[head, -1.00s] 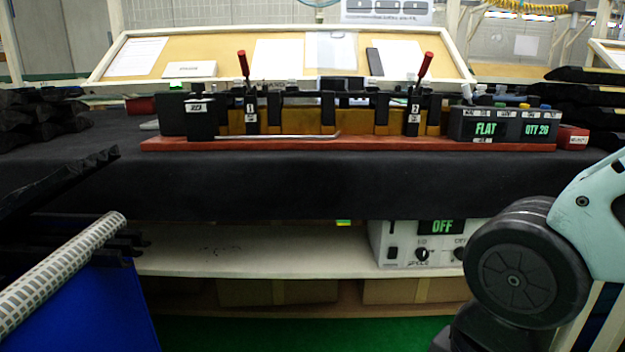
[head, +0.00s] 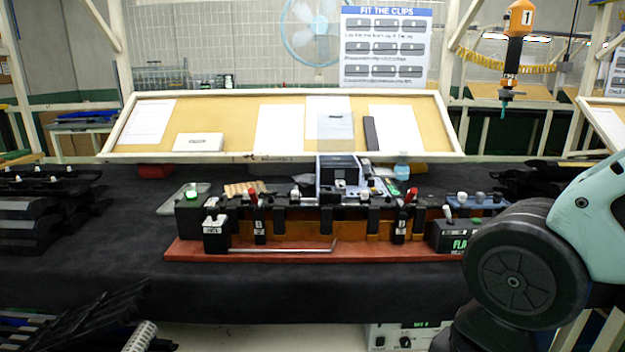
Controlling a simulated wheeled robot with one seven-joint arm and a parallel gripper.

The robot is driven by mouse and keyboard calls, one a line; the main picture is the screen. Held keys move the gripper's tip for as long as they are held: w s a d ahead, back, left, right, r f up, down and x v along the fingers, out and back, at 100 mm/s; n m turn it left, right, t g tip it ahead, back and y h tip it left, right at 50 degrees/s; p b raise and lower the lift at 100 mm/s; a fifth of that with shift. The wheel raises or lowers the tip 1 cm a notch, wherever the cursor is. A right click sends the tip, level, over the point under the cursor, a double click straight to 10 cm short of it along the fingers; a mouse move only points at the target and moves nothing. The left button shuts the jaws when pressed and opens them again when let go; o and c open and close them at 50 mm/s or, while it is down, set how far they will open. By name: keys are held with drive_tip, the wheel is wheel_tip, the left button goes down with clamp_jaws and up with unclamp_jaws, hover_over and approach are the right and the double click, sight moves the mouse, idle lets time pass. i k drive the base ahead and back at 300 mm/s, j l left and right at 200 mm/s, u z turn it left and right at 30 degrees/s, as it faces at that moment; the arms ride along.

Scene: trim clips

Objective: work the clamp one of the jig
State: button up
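The jig is a long black and amber fixture on a red base plate (head: 300,256) on the black bench. Clamp one, at the left with a small white label, has a black body (head: 260,231) and a short red handle (head: 253,194) above it. A second clamp (head: 400,229) stands to the right, also with a red handle (head: 411,195). Both handles look strongly foreshortened, so I cannot tell their exact tilt. A thin metal rod lies along the front of the jig. My gripper is out of view; only my arm shows at the right, apart from clamp one.
A black box (head: 447,237) marked FLAT at the jig's right end is partly hidden by my arm. Black trim parts (head: 40,215) are stacked at the left. An orange tool (head: 517,45) hangs at upper right. The bench front (head: 300,295) is clear.

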sight(253, 195)
drive_tip(key=i+j+u, duration=0.15)
drive_tip(key=i+j, duration=0.15)
drive_tip(key=i+j+u, duration=0.15)
drive_tip(key=i, duration=0.35)
